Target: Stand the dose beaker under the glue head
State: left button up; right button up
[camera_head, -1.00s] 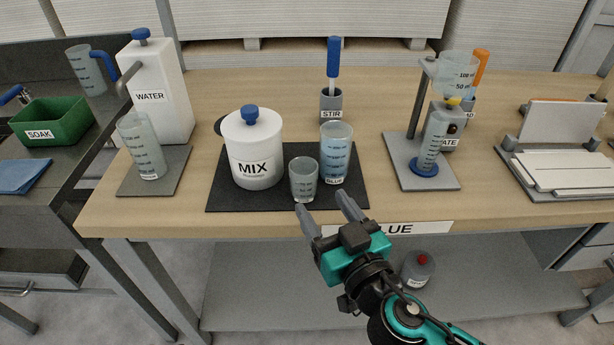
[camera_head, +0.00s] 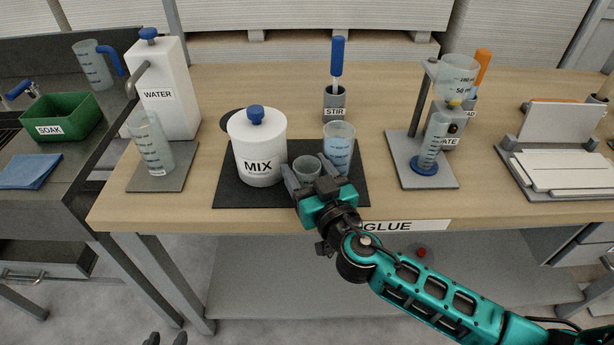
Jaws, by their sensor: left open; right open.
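A small grey-clear beaker (camera_head: 307,169), probably the dose beaker, stands on the black mat, right of the white MIX pot (camera_head: 258,147). My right gripper (camera_head: 308,180) is open, its fingers at either side of this beaker's near part; whether they touch it I cannot tell. My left gripper (camera_head: 166,338) shows only dark fingertips, apart and empty, at the bottom edge.
A STIR holder (camera_head: 334,104) with a blue-handled tool is behind. A rack of white panels (camera_head: 565,168) is at right. Bench wood between mat and stand is clear.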

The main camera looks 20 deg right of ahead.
jog(key=shift+c, duration=0.8)
jog(key=c, duration=0.7)
jog(key=shift+r, duration=0.5)
notch_tip(320, 180, up, 18)
jog(key=p, duration=0.4)
jog(key=s+d+f, duration=0.1)
jog(key=s+f, duration=0.1)
jog(key=f, duration=0.1)
jog(key=s+d+f+m+h, duration=0.1)
jog(key=s+d+f, duration=0.1)
jog(key=f, duration=0.1)
jog(key=s+d+f+h, duration=0.1)
jog(key=s+d+f, duration=0.1)
jog(key=s+f, duration=0.1)
jog(key=shift+d+f, duration=0.2)
jog(key=shift+f, duration=0.4)
